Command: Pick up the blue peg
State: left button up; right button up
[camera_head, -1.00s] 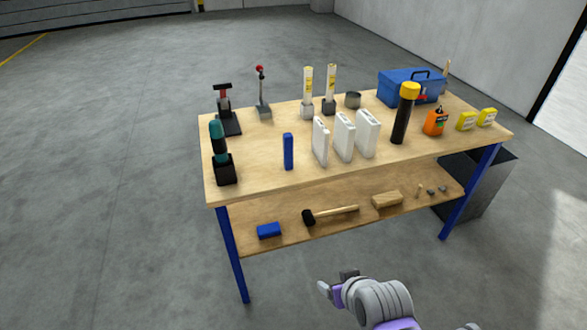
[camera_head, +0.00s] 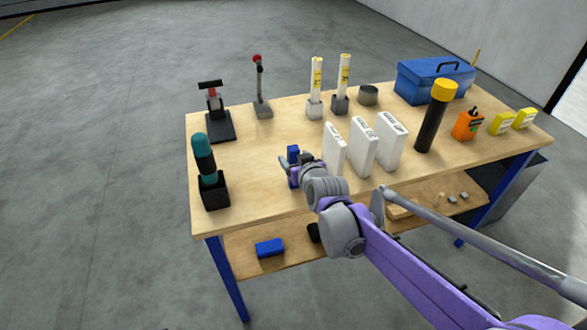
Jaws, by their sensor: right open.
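The blue peg (camera_head: 293,153) stands upright on the workbench top, left of the white boxes. Only its upper part shows clearly; my right gripper and wrist cover the rest. My right gripper (camera_head: 291,166) is open and at the peg, in front of it and partly beside it. I cannot tell whether the fingers touch the peg. My left gripper is not in view.
The wooden workbench (camera_head: 253,190) holds several white boxes (camera_head: 363,148) close right of my gripper. A teal tool in a black holder (camera_head: 214,191) stands at the left. A black cylinder with yellow cap (camera_head: 430,125) stands farther right.

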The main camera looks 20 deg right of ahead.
jog(key=x, duration=0.5)
jog(key=shift+w+f, duration=0.15)
grip_shut()
